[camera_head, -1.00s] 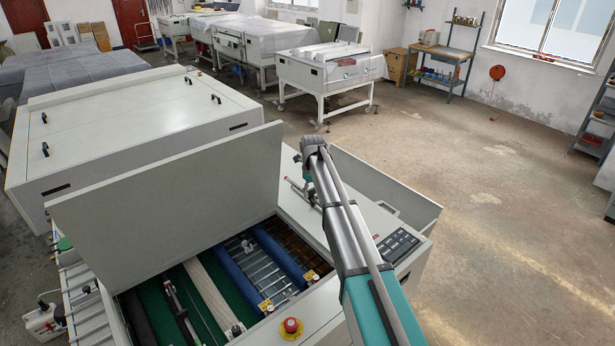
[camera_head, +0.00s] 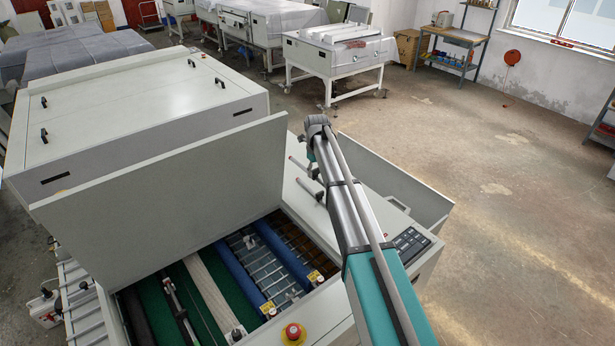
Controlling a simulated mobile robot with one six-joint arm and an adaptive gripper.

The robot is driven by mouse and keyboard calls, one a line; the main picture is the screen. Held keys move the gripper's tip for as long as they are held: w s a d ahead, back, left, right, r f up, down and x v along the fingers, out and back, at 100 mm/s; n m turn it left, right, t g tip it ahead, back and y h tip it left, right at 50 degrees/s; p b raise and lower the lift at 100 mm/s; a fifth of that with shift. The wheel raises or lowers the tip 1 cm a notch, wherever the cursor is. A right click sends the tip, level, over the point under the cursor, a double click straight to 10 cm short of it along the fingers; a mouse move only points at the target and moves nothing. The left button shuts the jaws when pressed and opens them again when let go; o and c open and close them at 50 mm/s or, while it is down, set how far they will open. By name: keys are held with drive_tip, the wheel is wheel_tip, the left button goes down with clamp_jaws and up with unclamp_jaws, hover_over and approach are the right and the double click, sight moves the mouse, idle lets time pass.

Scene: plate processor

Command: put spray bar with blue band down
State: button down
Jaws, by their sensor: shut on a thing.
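My gripper (camera_head: 309,158) shows only as a small part at the far end of my arm, low over the pale right-hand top of the open plate processor (camera_head: 335,215). My arm hides most of it. A thin grey spray bar (camera_head: 297,162) with a reddish end shows just left of the gripper. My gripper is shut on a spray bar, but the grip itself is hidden. A second thin dark bar (camera_head: 311,189) shows slightly nearer, close to the surface; I cannot tell whether it touches. No blue band can be made out on either bar.
The raised cover (camera_head: 170,190) stands left of my arm. The open bay holds blue rollers (camera_head: 238,275). A red emergency button (camera_head: 293,333) sits at the front edge and a keypad (camera_head: 410,242) at the right. An open side panel (camera_head: 400,190) stands beyond. The floor at right is clear.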

drive_tip(key=shift+d, duration=0.15)
drive_tip(key=w+d+f+b, duration=0.2)
drive_tip(key=d, duration=0.1)
drive_tip(key=w+d+f+b, duration=0.6)
drive_tip(key=shift+d+f, duration=0.2)
drive_tip(key=shift+w+d+f+b, duration=0.3)
drive_tip(key=shift+f+b, duration=0.05)
drive_tip(key=shift+b, duration=0.15)
idle(0.4)
drive_tip(key=shift+w+d+f+b, duration=0.25)
drive_tip(key=shift+d+f+b, duration=0.05)
drive_tip(key=shift+f+b, duration=1.7)
